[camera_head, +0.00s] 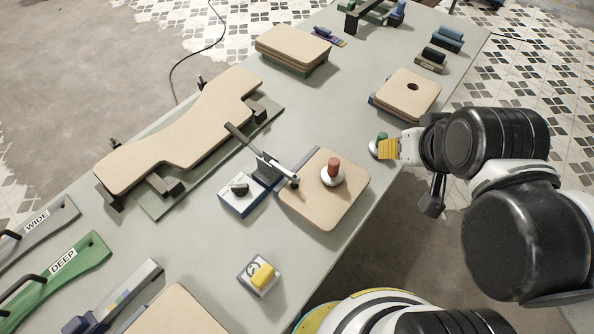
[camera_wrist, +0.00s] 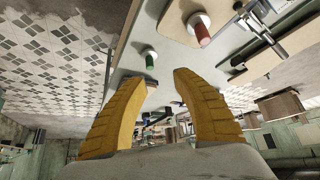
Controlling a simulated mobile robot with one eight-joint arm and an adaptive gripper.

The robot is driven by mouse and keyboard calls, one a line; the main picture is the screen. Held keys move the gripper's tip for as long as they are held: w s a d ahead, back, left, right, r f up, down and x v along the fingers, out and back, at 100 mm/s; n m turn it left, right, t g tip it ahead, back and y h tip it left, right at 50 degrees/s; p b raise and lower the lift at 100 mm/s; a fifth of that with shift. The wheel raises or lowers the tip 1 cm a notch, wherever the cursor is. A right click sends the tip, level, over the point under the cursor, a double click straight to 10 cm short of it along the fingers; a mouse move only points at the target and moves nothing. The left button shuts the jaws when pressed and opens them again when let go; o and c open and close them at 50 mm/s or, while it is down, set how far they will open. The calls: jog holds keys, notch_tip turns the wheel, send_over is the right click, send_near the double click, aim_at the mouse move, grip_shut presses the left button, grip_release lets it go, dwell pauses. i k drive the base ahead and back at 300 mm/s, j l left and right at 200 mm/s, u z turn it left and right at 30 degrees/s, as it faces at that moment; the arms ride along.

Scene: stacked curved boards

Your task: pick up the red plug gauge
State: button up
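The red plug gauge (camera_head: 333,166) stands upright on a round white base on a tan rounded board (camera_head: 310,208). In the wrist view its red cylinder (camera_wrist: 202,34) shows at the upper right, outside the space between the fingers. My gripper (camera_head: 386,149), with yellow fingers, is at the table's right edge, to the right of the red gauge and apart from it. In the wrist view the fingers (camera_wrist: 155,75) are spread with nothing between them. A green-topped gauge (camera_head: 382,136) is beside the fingertips, partly hidden by them; it also shows in the wrist view (camera_wrist: 150,58).
A stack of tan boards (camera_head: 408,94) lies behind my gripper. A small block with a yellow top (camera_head: 262,276) sits nearer. Bare table lies between the board stacks.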

aim_at(332, 174)
jog(key=k+j+u, duration=0.95)
jog(key=j, duration=0.25)
jog(key=k+l, duration=0.05)
